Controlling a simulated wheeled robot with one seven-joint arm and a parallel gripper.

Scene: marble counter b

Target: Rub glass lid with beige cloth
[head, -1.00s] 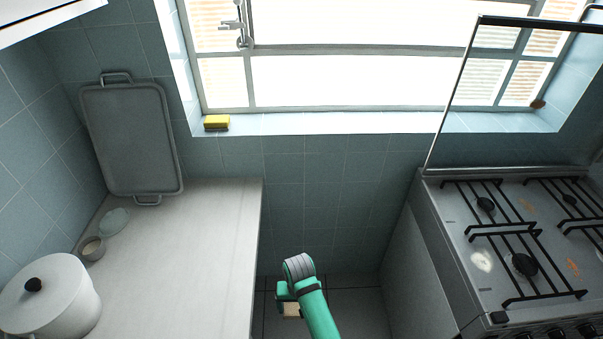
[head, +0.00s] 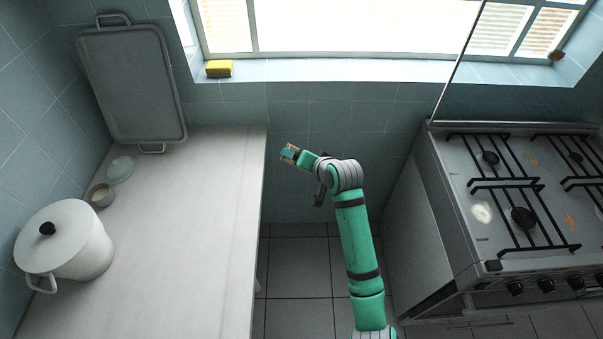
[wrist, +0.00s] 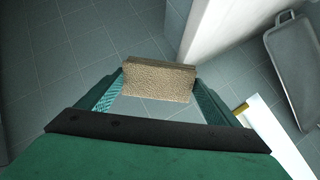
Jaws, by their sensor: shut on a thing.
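The beige cloth (head: 289,152) is a small block-like piece held at the end of my gripper (head: 293,154), in the air over the gap right of the counter. In the wrist view the cloth (wrist: 160,79) lies across between the two teal fingers of my gripper (wrist: 158,94), which is shut on it. The glass lid (head: 121,169) is a small, pale, bluish-green disc on the counter at the left, near the wall. My gripper is well to the right of it, apart from it. Nothing covers the lid in the head view.
On the light counter (head: 185,220), a small bowl (head: 101,195) sits by the lid and a white pot (head: 75,250) stands in front. A grey tray (head: 130,85) leans on the wall. A yellow sponge (head: 219,69) lies on the sill. A stove (head: 520,190) is at right.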

